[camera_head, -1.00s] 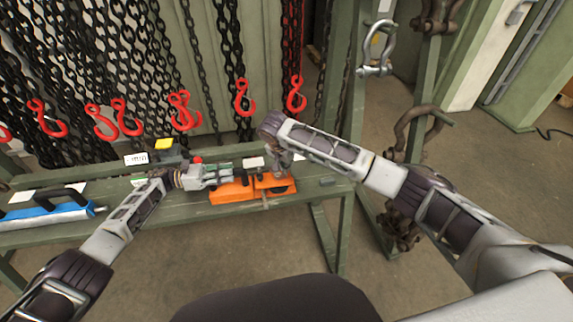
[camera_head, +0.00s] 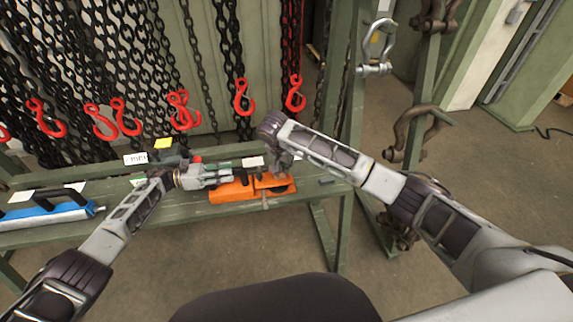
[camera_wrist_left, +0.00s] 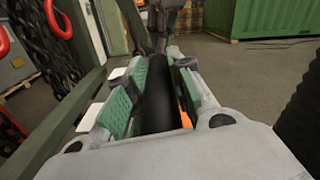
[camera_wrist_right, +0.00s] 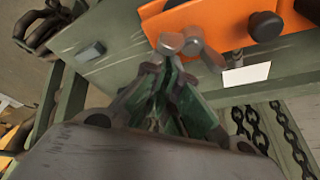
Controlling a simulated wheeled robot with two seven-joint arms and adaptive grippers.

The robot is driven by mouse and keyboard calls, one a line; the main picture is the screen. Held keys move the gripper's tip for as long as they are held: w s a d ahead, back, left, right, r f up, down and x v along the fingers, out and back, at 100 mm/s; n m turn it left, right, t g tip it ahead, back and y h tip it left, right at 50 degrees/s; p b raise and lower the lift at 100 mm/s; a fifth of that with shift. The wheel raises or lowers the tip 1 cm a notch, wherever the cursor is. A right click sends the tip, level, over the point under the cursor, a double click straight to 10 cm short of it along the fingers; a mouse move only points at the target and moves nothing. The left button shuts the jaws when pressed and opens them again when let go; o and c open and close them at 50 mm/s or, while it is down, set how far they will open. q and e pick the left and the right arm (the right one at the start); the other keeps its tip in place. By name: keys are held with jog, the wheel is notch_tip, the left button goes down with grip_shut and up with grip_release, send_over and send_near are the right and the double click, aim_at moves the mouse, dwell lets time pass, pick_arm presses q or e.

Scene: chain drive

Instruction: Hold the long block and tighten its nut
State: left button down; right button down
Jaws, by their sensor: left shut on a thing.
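My left gripper (camera_head: 212,174) is shut on a black bar (camera_wrist_left: 157,95) at the block's left; orange shows just behind the bar. My right gripper (camera_wrist_right: 180,65) is at the block's right part. Its fingers converge close to small grey metal pieces below the block. Whether it grips the nut is unclear. I cannot make out the nut for sure. A black round knob (camera_wrist_right: 264,26) sits on the block.
A blue tool (camera_head: 48,212) with a black handle lies on the bench (camera_head: 160,217) at the left. Chains with red hooks (camera_head: 182,110) hang behind. A green post with shackles (camera_head: 375,68) stands at the right. Open floor lies in front.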

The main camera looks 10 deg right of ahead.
jog(key=shift+s+a+f, duration=0.15)
jog(key=shift+s, duration=0.15)
